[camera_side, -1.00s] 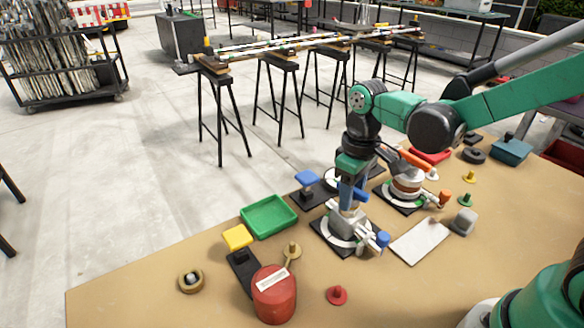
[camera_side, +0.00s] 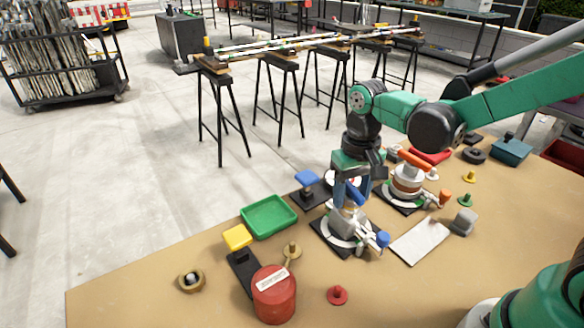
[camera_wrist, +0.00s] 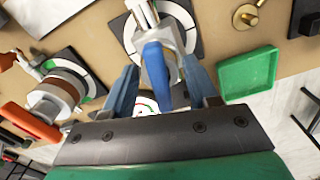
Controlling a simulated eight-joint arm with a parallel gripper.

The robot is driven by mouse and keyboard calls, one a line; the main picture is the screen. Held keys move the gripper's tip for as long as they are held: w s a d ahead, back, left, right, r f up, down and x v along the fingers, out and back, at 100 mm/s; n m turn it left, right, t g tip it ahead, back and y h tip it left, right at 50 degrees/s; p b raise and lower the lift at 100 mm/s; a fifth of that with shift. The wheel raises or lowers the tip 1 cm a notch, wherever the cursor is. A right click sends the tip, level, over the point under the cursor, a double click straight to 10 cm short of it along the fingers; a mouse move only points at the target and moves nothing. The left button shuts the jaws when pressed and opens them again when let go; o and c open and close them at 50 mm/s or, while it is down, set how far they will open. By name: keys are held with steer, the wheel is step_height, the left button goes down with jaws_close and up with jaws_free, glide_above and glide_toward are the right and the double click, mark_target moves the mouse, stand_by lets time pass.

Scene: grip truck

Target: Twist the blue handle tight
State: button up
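The blue handle (camera_side: 355,194) tops a pale metal valve on a white dial over a black plate (camera_side: 322,236). In the wrist view the blue handle (camera_wrist: 155,72) lies lengthwise between my two blue fingers. My gripper (camera_side: 352,197) points down over the valve, its fingers low beside the handle. In the wrist view my gripper (camera_wrist: 161,68) is open, with a gap visible on each side of the handle. The wrist view shows part of the dial behind the handle. My fingers hide part of the valve in the side view.
A similar valve with an orange handle (camera_side: 415,160) stands close behind on the right. A small blue knob (camera_side: 382,239) sits at the plate's front right. A green tray (camera_side: 268,215), a red canister (camera_side: 274,300) and a white sheet (camera_side: 420,240) lie around.

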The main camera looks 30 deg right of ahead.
mark_target(353, 188)
steer(key=shift+r, duration=3.75)
steer(key=shift+s+d+r+t, duration=0.15)
steer(key=shift+s+t, duration=0.35)
steer(key=shift+t, duration=0.1)
steer(key=shift+s+d+f+n+t, duration=0.2)
steer(key=shift+s+n+t, duration=0.3)
steer(key=shift+t, duration=0.5)
steer(key=shift+s+d+f+n+t, duration=0.2)
steer(key=shift+s+n+t, duration=0.15)
steer(key=shift+s+t, duration=0.45)
steer(key=shift+s+d+f+n+t, duration=0.15)
steer(key=shift+s+n+t, duration=0.25)
steer(key=shift+t, duration=0.8)
